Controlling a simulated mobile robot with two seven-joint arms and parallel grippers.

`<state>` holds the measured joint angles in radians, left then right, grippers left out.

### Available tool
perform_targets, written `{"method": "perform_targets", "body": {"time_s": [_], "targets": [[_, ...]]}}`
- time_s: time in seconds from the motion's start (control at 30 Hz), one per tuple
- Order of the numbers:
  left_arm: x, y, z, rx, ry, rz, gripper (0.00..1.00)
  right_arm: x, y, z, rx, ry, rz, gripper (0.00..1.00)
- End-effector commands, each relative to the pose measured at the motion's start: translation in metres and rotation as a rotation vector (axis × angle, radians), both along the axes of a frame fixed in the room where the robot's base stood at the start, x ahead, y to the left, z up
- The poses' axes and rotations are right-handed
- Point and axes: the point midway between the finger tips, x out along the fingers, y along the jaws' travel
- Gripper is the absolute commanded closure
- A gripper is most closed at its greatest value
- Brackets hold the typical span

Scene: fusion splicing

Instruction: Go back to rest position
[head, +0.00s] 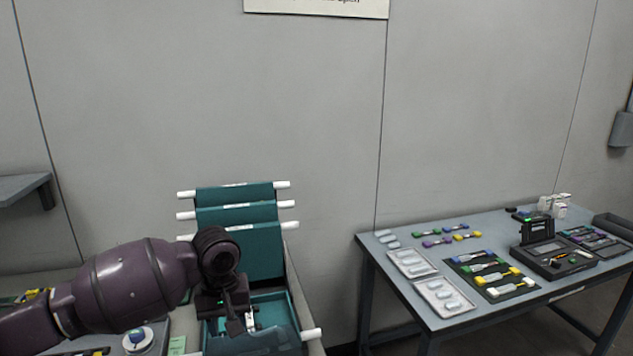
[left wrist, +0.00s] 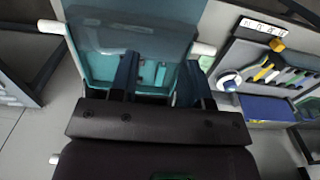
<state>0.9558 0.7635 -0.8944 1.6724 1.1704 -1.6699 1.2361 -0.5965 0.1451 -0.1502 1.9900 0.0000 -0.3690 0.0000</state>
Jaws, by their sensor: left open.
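My left arm comes in from the left in the head view, with its gripper (head: 238,318) pointing down over a teal tray (head: 296,312) at the bottom middle. In the left wrist view the two dark fingers of my left gripper (left wrist: 158,78) are spread apart, with nothing visible held between them. The teal tray (left wrist: 82,62) lies beyond the fingers, with small pale and teal pieces inside. The gripper hides part of the tray, and I cannot tell its height above it. My right gripper is not in view.
Teal panels with white rods (head: 235,192) rise behind the tray. A grey table (head: 400,318) at the right carries blister trays, coloured connectors and a dark device (head: 556,258). A white round item (head: 138,340) is below my left arm. A gap of floor separates the tables.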

Motion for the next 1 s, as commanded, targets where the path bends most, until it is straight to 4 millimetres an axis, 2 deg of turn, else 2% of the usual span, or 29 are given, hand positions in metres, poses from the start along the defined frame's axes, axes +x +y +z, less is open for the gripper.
{"method": "perform_targets", "body": {"time_s": [0.37,0.63,0.8,1.0], "targets": [[-0.048,-0.026,-0.052,-0.084,-0.017,-0.182,0.57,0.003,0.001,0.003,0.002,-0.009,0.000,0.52],[-0.099,-0.044,-0.090,-0.177,-0.077,-0.326,0.57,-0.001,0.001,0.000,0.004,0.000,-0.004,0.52],[-0.131,-0.049,-0.106,-0.225,-0.133,-0.384,0.57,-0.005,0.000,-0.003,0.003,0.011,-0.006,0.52],[-0.168,-0.041,-0.120,-0.252,-0.213,-0.414,0.57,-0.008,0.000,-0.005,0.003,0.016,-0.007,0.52]]}}
